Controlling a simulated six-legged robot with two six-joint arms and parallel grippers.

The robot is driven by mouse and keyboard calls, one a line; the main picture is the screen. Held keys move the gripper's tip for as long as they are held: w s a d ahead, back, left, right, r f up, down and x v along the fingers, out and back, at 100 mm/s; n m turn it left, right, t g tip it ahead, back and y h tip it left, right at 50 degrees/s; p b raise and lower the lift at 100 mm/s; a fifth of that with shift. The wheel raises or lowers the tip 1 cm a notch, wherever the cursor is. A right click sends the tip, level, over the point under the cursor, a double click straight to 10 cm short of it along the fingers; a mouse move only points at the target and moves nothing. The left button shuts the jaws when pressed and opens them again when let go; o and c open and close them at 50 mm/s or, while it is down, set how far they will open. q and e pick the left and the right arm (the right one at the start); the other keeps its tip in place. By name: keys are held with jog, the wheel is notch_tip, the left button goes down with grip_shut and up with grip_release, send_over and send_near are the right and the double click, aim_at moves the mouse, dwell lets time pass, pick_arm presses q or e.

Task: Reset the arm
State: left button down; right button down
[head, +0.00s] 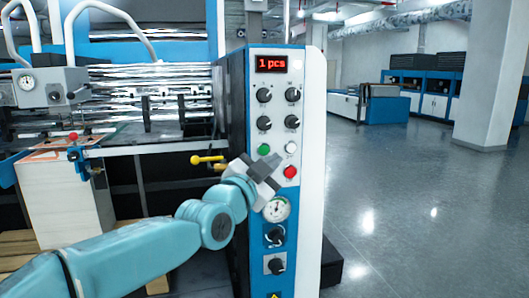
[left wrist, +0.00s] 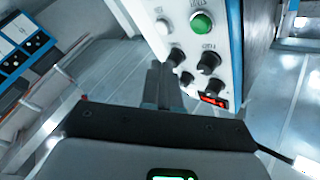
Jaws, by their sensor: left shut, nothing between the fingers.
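My left gripper (head: 268,172) is in front of the control panel (head: 312,120), near its green and red buttons. It is shut and empty. The left wrist view also shows its closed fingers (left wrist: 162,85) with the panel just beyond. The panel has a red display reading "1 pcs" (head: 271,64), several black knobs, a green button (head: 264,149), a white button (head: 291,147) and a red button (head: 289,172). The green button also shows in the left wrist view (left wrist: 201,24). I cannot tell whether the fingertips touch the panel. My right gripper is not in view.
A laminating machine with rollers (head: 150,80) stands left of the panel. A yellow-knobbed lever (head: 207,159) sticks out beside my left gripper. A gauge (head: 276,209) and lower knobs sit below it. Open grey floor (head: 420,220) lies to the right, with a pillar (head: 491,75) farther back.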

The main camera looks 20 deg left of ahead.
pick_arm(q)
jog(key=w+f+g+y+p, duration=0.1)
jog(key=w+f+g+p, duration=0.15)
jog(key=f, duration=0.95)
jog(key=w+f+g+p, duration=0.1)
jog(key=w+f+g, duration=0.15)
jog(key=f, duration=0.95)
jog(key=s+f+n+g, duration=0.2)
jog(key=s+f+g, duration=0.3)
jog(key=f, duration=0.8)
jog(key=s+d+f+n+g+p, duration=0.2)
jog(key=s+d+f+n+g, duration=0.15)
jog(key=s+f, duration=1.15)
jog(key=s+d+f+n+g, duration=0.1)
jog(key=s+f+n+g, duration=0.1)
jog(key=s, duration=0.7)
jog(key=s+d+f+n+g+h, duration=0.1)
jog(key=s+d+f+n+g, duration=0.1)
jog(key=s, duration=0.8)
notch_tip(320, 180, down, 2)
jog(key=shift+f+n+g, duration=0.1)
jog(key=shift+n+g, duration=0.55)
jog(key=shift+n, duration=0.5)
